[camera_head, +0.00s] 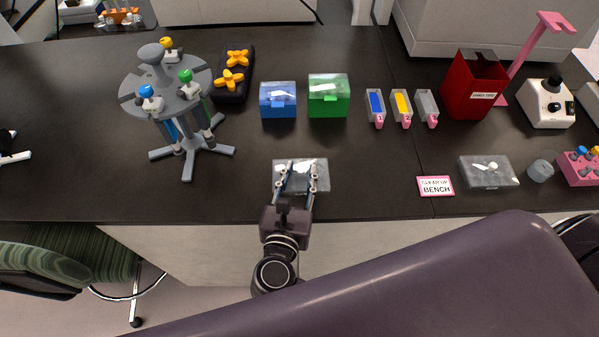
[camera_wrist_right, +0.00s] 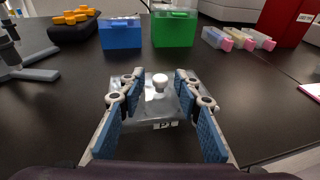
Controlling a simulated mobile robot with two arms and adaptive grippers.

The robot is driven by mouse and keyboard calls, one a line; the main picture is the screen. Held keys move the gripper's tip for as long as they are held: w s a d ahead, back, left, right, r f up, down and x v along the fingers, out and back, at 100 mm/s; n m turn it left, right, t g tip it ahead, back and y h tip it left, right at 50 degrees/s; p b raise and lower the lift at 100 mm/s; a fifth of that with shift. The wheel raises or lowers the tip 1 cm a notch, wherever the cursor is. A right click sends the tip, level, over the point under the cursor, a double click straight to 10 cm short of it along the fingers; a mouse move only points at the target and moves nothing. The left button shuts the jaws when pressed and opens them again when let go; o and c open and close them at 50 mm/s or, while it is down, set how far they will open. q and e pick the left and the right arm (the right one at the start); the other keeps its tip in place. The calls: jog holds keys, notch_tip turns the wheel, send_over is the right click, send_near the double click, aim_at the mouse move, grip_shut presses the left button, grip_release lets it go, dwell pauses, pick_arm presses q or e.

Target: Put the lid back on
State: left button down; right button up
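A clear lid-like piece (camera_head: 317,167) lies on the bench in front of the blue and green boxes. In the wrist view it shows as a transparent slab (camera_wrist_right: 150,112) with a round white knob (camera_wrist_right: 160,81) on top and a partly readable label at its front. My right gripper (camera_head: 300,172) is over it, fingers apart. In the wrist view the two blue-padded fingers (camera_wrist_right: 157,88) stand on either side of the knob, with visible gaps. A second clear container (camera_head: 478,178) with a white knob sits farther right. My left gripper is not seen.
A blue box (camera_head: 278,106) and a green box (camera_head: 328,103) stand behind. A grey pipette stand (camera_head: 186,90) is left. Several small trays, a red bin (camera_head: 472,90) and a pink bench sign (camera_head: 435,186) are right. A black-and-white object is cut off at the left edge.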

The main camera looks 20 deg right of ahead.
jog(key=shift+s+f, duration=0.1)
jog(key=shift+f, duration=0.05)
jog(key=shift+s+a, duration=0.15)
jog(key=shift+s, duration=0.05)
jog(key=v, duration=1.1)
jog(key=shift+s+r, duration=0.15)
jog(key=shift+r, duration=0.2)
jog(key=shift+a+f, duration=0.1)
